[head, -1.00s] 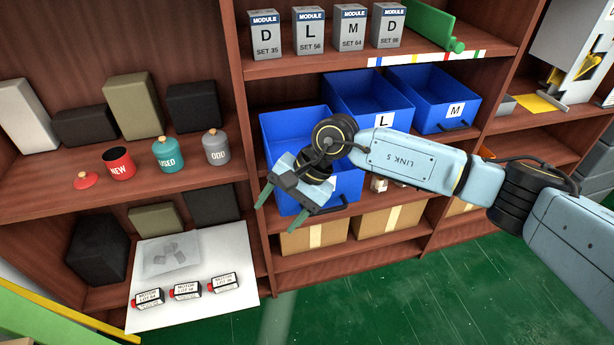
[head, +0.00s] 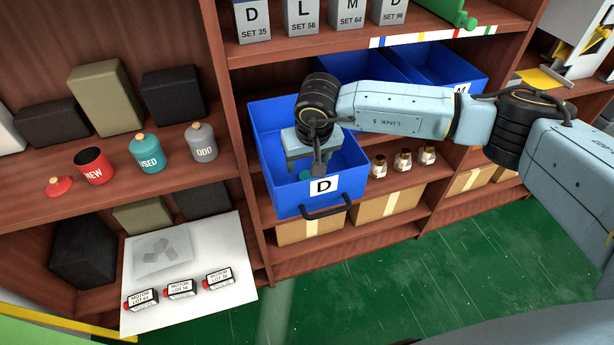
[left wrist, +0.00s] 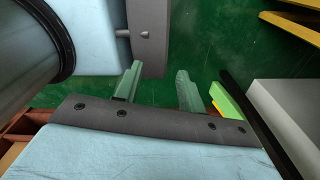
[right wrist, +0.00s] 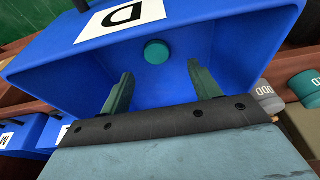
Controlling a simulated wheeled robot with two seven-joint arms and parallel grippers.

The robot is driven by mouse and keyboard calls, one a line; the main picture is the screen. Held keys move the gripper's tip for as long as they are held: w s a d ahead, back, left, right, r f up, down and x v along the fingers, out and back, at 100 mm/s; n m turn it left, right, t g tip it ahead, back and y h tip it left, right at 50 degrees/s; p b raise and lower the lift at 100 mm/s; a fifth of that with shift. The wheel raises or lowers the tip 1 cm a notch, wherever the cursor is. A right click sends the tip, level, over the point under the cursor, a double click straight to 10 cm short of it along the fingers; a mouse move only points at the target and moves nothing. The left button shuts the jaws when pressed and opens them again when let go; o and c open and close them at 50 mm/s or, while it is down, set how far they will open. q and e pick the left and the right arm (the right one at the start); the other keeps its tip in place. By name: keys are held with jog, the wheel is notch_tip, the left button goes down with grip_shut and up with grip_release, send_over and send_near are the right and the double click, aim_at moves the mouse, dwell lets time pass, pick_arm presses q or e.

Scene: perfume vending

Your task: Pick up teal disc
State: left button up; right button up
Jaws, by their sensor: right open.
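The teal disc (right wrist: 157,52) lies inside the blue bin labelled D, near its front wall. In the head view, a small bit of the teal disc (head: 305,175) shows beside my right gripper. The blue bin (head: 272,150) is pulled out from the shelf. My right gripper (head: 312,160) reaches down into the bin. In the right wrist view, my right gripper (right wrist: 165,90) is open and empty, with the disc ahead of its fingertips. My left gripper (left wrist: 157,80) is open and empty, away from the bin above the green floor.
Two more blue bins (head: 440,75) stand to the right. Red, teal (head: 147,153) and grey canisters stand on the left shelf. A white board (head: 200,250) with boxes lies at lower left.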

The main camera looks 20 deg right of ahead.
aim_at(307, 177)
jog(key=x, duration=0.5)
jog(key=shift+d+f, duration=0.25)
jog(key=shift+f, duration=0.3)
jog(key=shift+c, duration=0.5)
pick_arm(q)
jog(key=shift+w+d+r, duration=0.15)
jog(key=shift+w, duration=0.7)
pick_arm(e)
jog(key=c, duration=1)
